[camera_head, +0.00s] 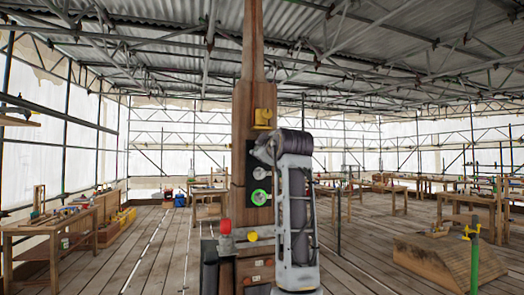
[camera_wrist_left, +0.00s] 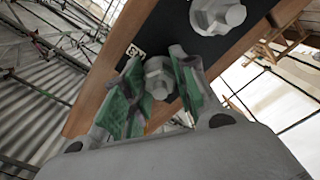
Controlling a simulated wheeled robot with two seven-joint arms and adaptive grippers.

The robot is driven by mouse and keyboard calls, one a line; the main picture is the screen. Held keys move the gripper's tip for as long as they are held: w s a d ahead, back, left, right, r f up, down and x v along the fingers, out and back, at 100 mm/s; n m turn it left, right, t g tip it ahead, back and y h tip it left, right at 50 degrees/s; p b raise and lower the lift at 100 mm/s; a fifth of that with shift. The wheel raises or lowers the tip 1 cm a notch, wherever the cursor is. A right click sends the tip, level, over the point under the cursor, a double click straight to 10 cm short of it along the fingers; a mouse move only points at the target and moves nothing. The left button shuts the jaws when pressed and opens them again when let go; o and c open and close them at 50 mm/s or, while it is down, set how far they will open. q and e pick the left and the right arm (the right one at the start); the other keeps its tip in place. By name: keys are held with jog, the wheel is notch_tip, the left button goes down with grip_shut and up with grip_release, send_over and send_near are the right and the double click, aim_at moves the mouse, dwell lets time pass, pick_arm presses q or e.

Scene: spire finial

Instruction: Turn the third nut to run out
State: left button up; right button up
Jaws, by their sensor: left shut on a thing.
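A tall wooden post (camera_head: 240,120) stands in the middle of the head view with a black plate on its face. My left gripper (camera_head: 256,150) is at the plate's top, partly hidden by my grey wrist. In the left wrist view, its green-padded fingers (camera_wrist_left: 160,85) are shut on a grey nut (camera_wrist_left: 159,68) near the plate's end. A second nut (camera_wrist_left: 218,12) sits apart, farther along the plate. My right gripper is not in view.
A yellow block (camera_head: 263,118) is on the post above the plate. Red (camera_head: 225,226) and yellow (camera_head: 252,236) parts sit lower down. Workbenches stand left and right; a wooden ramp (camera_head: 445,258) is at the right.

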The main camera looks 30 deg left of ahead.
pick_arm(q)
jog(key=n+p, duration=0.1)
jog(key=n, duration=0.8)
jog(key=shift+f+n, duration=0.1)
jog(key=shift+n, duration=0.2)
dwell(0.3)
jog(key=o, duration=1)
jog(key=shift+s+d, duration=0.1)
jog(key=shift+v, duration=5.85)
